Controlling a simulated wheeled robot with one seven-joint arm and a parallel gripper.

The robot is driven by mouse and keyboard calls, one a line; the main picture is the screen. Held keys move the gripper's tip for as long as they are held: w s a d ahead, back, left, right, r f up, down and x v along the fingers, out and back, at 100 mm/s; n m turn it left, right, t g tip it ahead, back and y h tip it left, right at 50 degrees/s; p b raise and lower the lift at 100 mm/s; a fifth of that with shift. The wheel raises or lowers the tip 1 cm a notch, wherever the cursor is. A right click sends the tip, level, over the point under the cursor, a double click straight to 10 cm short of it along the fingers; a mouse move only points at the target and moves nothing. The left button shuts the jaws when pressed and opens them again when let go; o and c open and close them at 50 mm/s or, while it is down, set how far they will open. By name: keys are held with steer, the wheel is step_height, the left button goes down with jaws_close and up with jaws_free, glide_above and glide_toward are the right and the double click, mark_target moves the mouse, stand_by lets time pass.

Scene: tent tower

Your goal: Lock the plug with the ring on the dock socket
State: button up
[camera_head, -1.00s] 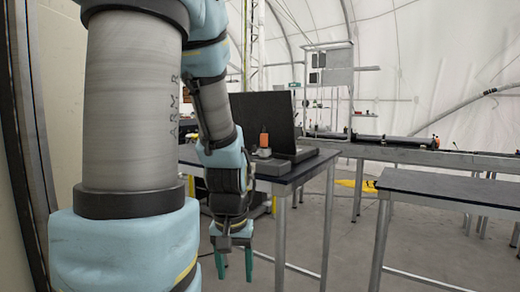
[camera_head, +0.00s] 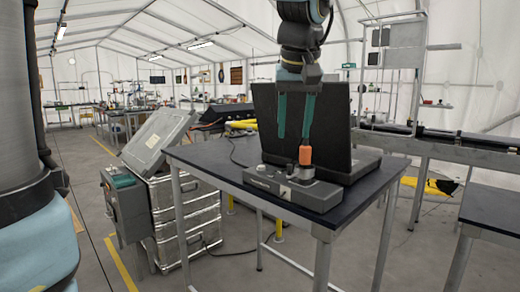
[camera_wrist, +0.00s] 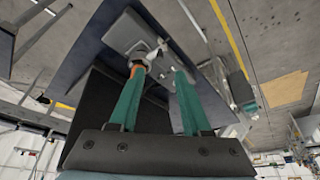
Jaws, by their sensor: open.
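The dock (camera_head: 278,185) is a low grey box on the dark table, with a sloped front. The orange plug (camera_head: 305,154) stands upright on it, above a pale round collar (camera_head: 303,172) that may be the ring and socket; I cannot tell them apart. My gripper (camera_head: 294,136) points down above the dock, open and empty, its two green fingers apart. In the head view the right fingertip overlaps the plug's top; contact is unclear. In the wrist view the dock (camera_wrist: 124,30) lies beyond the fingertips (camera_wrist: 158,70), and the orange plug (camera_wrist: 135,68) is mostly hidden by the left finger.
A black open case (camera_head: 335,130), like a laptop, stands right behind the dock. The dark table (camera_head: 215,160) has free room left of the dock. Silver crates (camera_head: 185,215) with a tilted grey lid (camera_head: 158,138) stand at the left.

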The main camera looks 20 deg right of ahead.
mark_target(290, 166)
steer(key=x, duration=0.3)
steer(key=p+x, duration=0.1)
steer(key=x, duration=0.3)
steer(key=p+x, duration=0.1)
steer(key=x, duration=0.2)
steer(key=shift+w, duration=0.35)
jaws_close()
steer(key=shift+d, duration=0.1)
